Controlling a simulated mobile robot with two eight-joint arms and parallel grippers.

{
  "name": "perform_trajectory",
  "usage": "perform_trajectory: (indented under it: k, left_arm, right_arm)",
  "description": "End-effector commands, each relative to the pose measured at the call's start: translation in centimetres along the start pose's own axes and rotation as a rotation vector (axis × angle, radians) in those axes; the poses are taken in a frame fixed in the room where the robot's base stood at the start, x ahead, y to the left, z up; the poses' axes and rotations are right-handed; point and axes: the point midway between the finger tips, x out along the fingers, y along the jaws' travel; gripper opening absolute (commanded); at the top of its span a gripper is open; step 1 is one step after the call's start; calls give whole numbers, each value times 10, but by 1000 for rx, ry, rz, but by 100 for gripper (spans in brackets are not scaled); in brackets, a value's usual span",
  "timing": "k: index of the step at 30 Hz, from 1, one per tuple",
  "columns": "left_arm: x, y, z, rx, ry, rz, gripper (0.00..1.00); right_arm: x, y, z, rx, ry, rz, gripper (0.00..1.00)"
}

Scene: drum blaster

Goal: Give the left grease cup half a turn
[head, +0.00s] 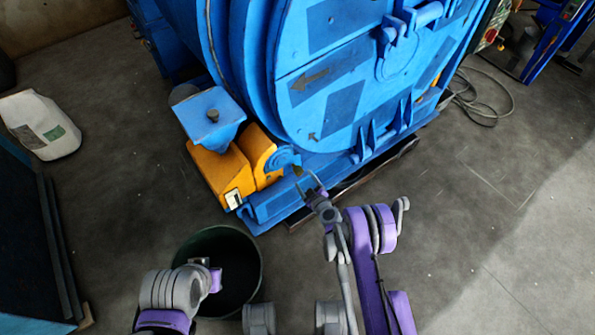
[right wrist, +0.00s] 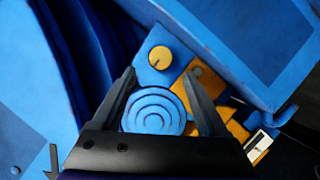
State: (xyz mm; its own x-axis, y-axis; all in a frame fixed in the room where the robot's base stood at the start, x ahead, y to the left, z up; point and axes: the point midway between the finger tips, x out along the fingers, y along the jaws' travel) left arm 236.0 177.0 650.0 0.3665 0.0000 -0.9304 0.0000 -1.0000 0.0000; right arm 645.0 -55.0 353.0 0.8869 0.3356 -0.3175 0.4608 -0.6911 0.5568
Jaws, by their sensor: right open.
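The grease cup (head: 297,170) is a small brass cap at the lower left of the blue drum machine, beside the orange housing. In the right wrist view the brass cup (right wrist: 160,57) is round, with a dark mark on its face, and sits on a blue block. My right gripper (head: 309,181) is open, with its fingers pointing at the cup. In the right wrist view the cup shows between and just beyond the fingertips (right wrist: 162,72), with no visible contact. My left gripper (head: 212,272) is low in the head view, over the dark bucket; its jaws are unclear.
A blue ringed disc (right wrist: 153,110) shows between my right fingers, close to the cup. The orange housing (head: 215,170) and blue hopper (head: 210,112) stand left of it. The dark bucket (head: 257,255) stands below. A white jug (head: 40,125) is far left.

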Motion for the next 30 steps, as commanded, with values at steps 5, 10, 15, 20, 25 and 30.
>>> perform_trajectory:
  k: [5,10,15,20,25,30]
  left_arm:
    - [8,0,2,0,0,0,0]
    - [12,0,2,0,1,0,0]
    - [13,0,2,0,1,0,0]
    - [13,0,2,0,1,0,0]
    - [13,0,2,0,1,0,0]
    - [13,0,2,0,1,0,0]
  right_arm:
    - [38,-1,1,1,1,-2,76]
    - [64,-1,0,1,1,-1,76]
    - [78,0,0,1,0,-1,76]
    - [80,0,0,1,0,-1,76]
    - [80,0,0,1,0,-1,75]
    - [80,0,0,1,0,-1,44]
